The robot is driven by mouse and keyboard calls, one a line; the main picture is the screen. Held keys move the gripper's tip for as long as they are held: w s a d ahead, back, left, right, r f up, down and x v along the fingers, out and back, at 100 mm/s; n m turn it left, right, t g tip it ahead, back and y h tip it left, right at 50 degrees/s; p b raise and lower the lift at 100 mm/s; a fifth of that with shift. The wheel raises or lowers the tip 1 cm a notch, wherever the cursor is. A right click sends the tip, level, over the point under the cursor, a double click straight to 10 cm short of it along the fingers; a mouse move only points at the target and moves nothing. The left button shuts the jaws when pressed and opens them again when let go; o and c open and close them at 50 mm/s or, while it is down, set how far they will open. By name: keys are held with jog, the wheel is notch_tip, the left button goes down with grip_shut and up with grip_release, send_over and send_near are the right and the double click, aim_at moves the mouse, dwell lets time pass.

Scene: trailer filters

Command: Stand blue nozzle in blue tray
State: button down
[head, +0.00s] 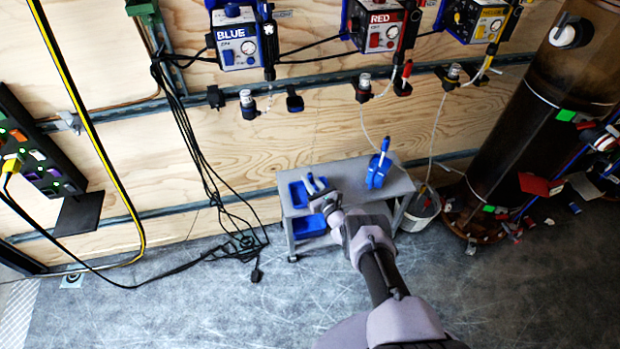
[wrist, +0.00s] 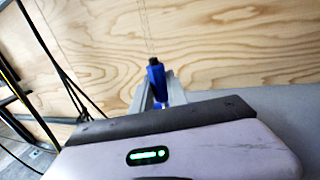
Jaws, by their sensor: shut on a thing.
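My gripper (head: 318,187) is over the left end of a small grey table, at the blue tray (head: 295,193) on its top. In the wrist view my gripper (wrist: 159,92) is shut on the blue nozzle (wrist: 156,77), which stands roughly upright between the fingers with a dark tip on top. The nozzle's lower end is hidden by the gripper body, so I cannot tell if it touches the tray.
A blue tool (head: 378,167) stands on the right part of the grey table (head: 350,174). Another blue bin (head: 310,226) shows below the tabletop. A bucket (head: 420,211) stands to the right. A plywood wall is behind, with hanging black cables (head: 205,160) at left.

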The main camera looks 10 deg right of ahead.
jog(key=c, duration=1.2)
grip_release()
jog(key=shift+c, duration=0.2)
jog(key=shift+s+d+r+p, duration=0.1)
jog(key=shift+s+d+p, duration=0.05)
jog(key=shift+s+p, duration=0.25)
jog(key=p+v, duration=0.4)
jog(key=v, duration=1.2)
jog(key=shift+s+p, duration=0.25)
jog(key=shift+p, duration=0.1)
jog(key=shift+d, duration=0.1)
